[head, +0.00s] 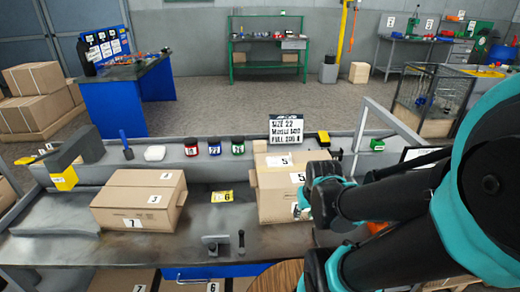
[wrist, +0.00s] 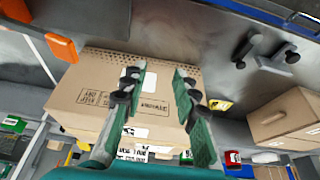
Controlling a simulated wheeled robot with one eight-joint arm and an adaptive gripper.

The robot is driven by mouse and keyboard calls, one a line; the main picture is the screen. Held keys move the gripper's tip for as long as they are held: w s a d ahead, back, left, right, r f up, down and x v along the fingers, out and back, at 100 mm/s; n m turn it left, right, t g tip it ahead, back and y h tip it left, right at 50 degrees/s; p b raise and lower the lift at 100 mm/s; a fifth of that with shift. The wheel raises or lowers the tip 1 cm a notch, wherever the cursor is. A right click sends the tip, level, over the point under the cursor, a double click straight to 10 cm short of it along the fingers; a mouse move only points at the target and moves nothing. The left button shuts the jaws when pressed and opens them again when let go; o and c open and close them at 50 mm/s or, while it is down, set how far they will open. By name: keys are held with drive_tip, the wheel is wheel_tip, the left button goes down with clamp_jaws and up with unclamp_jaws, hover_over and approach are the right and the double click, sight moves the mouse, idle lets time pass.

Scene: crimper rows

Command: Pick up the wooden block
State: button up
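I cannot clearly make out a wooden block in either view. My gripper (wrist: 160,70) is open in the wrist view, its two green fingers apart with nothing seen between them. A cardboard box (wrist: 95,85) lies beyond the fingers; whether they touch it is unclear. In the head view, the gripper (head: 322,180) is at the right side of this box (head: 278,200), marked 5, and its fingertips are partly hidden.
A closed cardboard box (head: 140,200) stands left on the grey workbench (head: 205,240). A yellow item (head: 221,196) marked 6 lies between the boxes. Several jars (head: 214,146) and a sign (head: 287,130) line the back ledge. A metal fixture (head: 215,243) stands near the front edge.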

drive_tip(key=shift+o, duration=0.4)
drive_tip(key=shift+o, duration=1.3)
drive_tip(key=shift+w+r, duration=0.15)
drive_tip(key=shift+w, duration=0.05)
drive_tip(key=o, duration=0.5)
drive_tip(key=w+r+m, duration=0.1)
drive_tip(key=w+r, duration=0.1)
drive_tip(key=w, duration=0.1)
drive_tip(key=w+r+m, duration=0.1)
drive_tip(key=w+r, duration=0.1)
drive_tip(key=w, duration=0.2)
drive_tip(key=w+a+r+m, duration=0.1)
drive_tip(key=w+r, duration=0.1)
drive_tip(key=w, duration=0.2)
drive_tip(key=shift+w+a+m+g, duration=0.1)
drive_tip(key=shift+w+m+g, duration=0.2)
drive_tip(key=shift+g, duration=0.1)
wheel_tip(320, 180, up, 7)
drive_tip(key=m+g, duration=0.3)
drive_tip(key=m, duration=1.1)
hover_over(260, 142)
drive_tip(key=f, duration=1.1)
drive_tip(key=shift+w+a+f, duration=0.15)
drive_tip(key=shift+w+a, duration=0.05)
drive_tip(key=shift+w, duration=0.05)
drive_tip(key=shift+s+d+f, duration=0.1)
drive_tip(key=shift+s+f, duration=0.1)
drive_tip(key=shift+f, duration=1.2)
drive_tip(key=shift+s+f, duration=0.2)
drive_tip(key=shift+f, duration=1.2)
